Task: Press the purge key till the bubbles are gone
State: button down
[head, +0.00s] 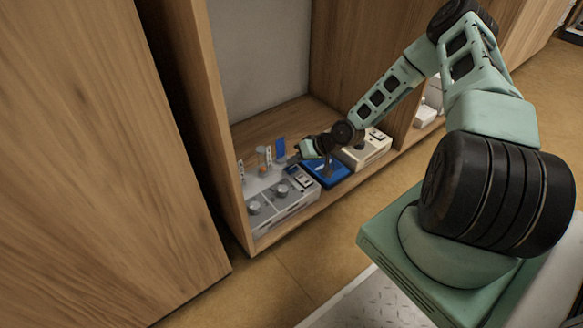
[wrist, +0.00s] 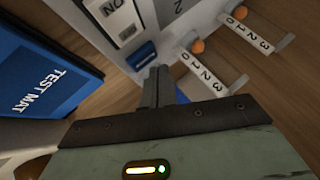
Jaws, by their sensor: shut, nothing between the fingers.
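My gripper (wrist: 159,72) is shut and empty. In the wrist view its fingertips are close to a small blue key (wrist: 145,54) on a pale device; I cannot tell whether they touch. The key's lettering is too small to read, so I cannot confirm it is the purge key. A small panel marked "ON" (wrist: 113,7) is beside it. In the head view my gripper (head: 307,150) reaches down over the grey device (head: 282,203), which has two round knobs. No bubbles can be made out in either view.
Two upright scales numbered 0 to 3 with orange balls (wrist: 198,46) stand beside the fingers. A blue test mat (wrist: 40,78) lies on the shelf, also in the head view (head: 327,172). A beige box (head: 366,150) is to its right. The wooden cabinet wall (head: 222,150) borders the left.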

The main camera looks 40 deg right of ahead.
aim_at(295, 169)
jog(key=shift+r+p, duration=2.4)
jog(key=shift+r, duration=0.2)
jog(key=shift+f, duration=0.1)
